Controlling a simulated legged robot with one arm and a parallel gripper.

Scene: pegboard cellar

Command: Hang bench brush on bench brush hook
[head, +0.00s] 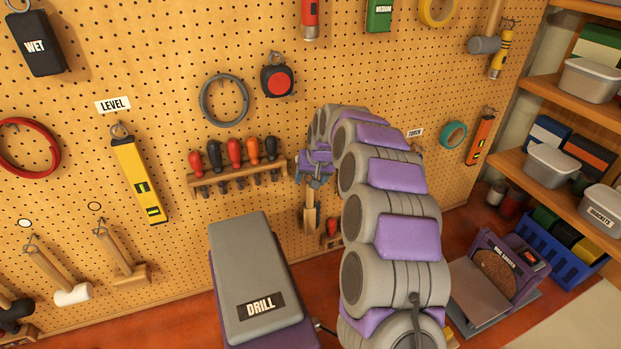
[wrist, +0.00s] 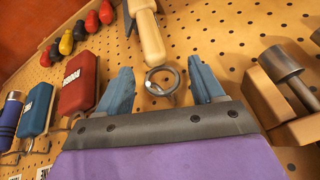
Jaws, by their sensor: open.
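My gripper (head: 314,178) is at the pegboard, to the right of the screwdriver rack, partly behind my arm. In the wrist view its two blue fingers (wrist: 160,70) stand apart. A grey ring with a small pale spot (wrist: 162,80) shows between them; I cannot tell whether it lies in the gap or behind it. Beyond the ring is a pale wooden handle (wrist: 149,38) with a dark part at its side. A small wooden-handled tool (head: 311,212) shows just below the gripper in the head view. I cannot identify the bench brush or its hook for certain.
A screwdriver rack (head: 237,178) is left of the gripper. A tape measure (head: 277,81) and grey cable coil (head: 224,100) hang above the rack. A box marked DRILL (head: 260,275) is in front. Shelves (head: 570,80) stand right. A wooden-and-metal tool (wrist: 287,80) is right in the wrist view.

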